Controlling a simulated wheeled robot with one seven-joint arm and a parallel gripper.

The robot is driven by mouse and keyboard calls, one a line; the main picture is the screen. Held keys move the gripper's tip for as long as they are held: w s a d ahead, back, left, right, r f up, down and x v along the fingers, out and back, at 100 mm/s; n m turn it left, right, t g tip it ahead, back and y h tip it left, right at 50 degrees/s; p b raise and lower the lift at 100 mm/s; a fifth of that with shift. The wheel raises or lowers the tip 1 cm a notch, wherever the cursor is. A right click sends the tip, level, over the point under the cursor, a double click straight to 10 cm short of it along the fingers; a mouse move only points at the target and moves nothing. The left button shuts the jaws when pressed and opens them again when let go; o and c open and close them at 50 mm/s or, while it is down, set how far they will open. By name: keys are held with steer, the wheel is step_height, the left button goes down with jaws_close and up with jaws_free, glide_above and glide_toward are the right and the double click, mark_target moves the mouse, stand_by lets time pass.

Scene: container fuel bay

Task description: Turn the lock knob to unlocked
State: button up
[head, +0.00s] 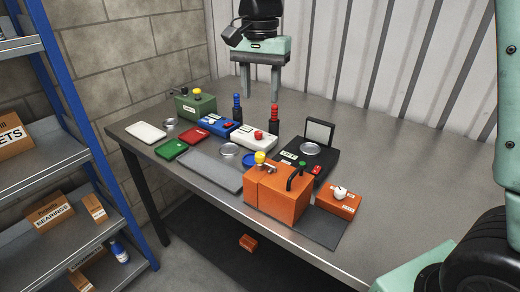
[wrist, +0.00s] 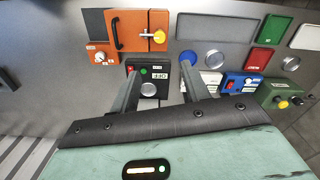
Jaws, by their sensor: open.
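A small orange box (head: 338,204) with a white round knob (head: 340,191) on top stands near the table's front edge, right of a larger orange box (head: 278,187). This knob looks like the lock knob. It also shows at the upper left of the wrist view (wrist: 100,58). Labels beside it are too small to read, so I cannot tell its setting. My gripper (head: 261,93) is open and empty above the back of the table, well behind and left of the knob. Its two fingers are spread in the wrist view (wrist: 159,72).
The larger orange box has a black handle and yellow knob. A black device with a raised lid (head: 319,133) stands behind it. Red and blue posts (head: 274,122), white, blue and green boxes (head: 196,106) and flat trays fill the left. The table's right side is clear.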

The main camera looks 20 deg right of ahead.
mark_target(260, 154)
step_height(260, 154, down, 16)
steer(key=shift+f+p, duration=0.1)
steer(key=shift+p, duration=0.95)
steer(key=shift+s, duration=0.1)
steer(key=shift+c, duration=0.3)
steer(key=c, duration=0.9)
